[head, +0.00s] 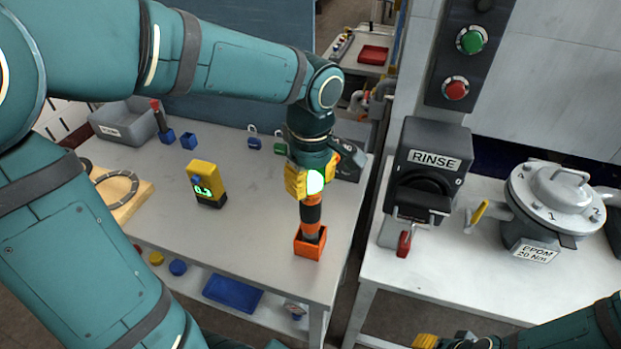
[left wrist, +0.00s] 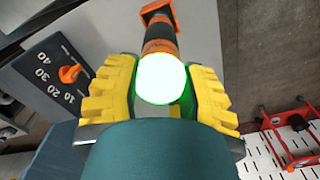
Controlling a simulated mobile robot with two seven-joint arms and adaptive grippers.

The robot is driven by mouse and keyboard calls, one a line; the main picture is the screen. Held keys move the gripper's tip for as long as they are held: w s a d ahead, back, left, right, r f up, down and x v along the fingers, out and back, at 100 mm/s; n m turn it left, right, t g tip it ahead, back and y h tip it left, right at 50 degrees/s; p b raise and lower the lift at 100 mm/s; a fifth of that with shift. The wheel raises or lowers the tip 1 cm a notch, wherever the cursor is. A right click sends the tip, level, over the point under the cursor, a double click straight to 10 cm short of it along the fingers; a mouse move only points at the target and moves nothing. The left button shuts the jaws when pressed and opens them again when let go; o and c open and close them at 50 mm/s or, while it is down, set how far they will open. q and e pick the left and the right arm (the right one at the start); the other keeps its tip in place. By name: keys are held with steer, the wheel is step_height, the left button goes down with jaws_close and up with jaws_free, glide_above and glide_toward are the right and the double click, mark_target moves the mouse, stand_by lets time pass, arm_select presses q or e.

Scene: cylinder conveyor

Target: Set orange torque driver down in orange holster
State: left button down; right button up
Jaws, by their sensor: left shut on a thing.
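The orange torque driver (head: 311,213) is black and orange and stands about upright at the right end of the grey table. Its lower end is in or right over the orange holster (head: 309,245); I cannot tell if it touches the bottom. My left gripper (head: 312,181) is shut on the driver's upper part from above. In the left wrist view the yellow fingers flank a bright white-green glowing top, and the driver (left wrist: 160,38) runs toward the holster (left wrist: 159,10). My right gripper (head: 440,341) is partly in view at the bottom edge, its fingers mostly cut off.
A yellow device (head: 206,183) with a green display stands left of the holster. Blue holders (head: 189,141) and a grey bin (head: 124,122) are farther back. A gap separates this table from the white bench with the RINSE box (head: 432,160) and a lidded metal pot (head: 555,200).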

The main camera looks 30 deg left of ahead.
arm_select(q)
steer(key=shift+f, duration=0.15)
steer(key=shift+f+b, duration=1.4)
steer(key=shift+f, duration=0.1)
steer(key=shift+c, duration=2.4)
jaws_free()
steer(key=shift+r, duration=0.15)
step_height(320, 180, up, 12)
steer(key=shift+d+f, duration=0.1)
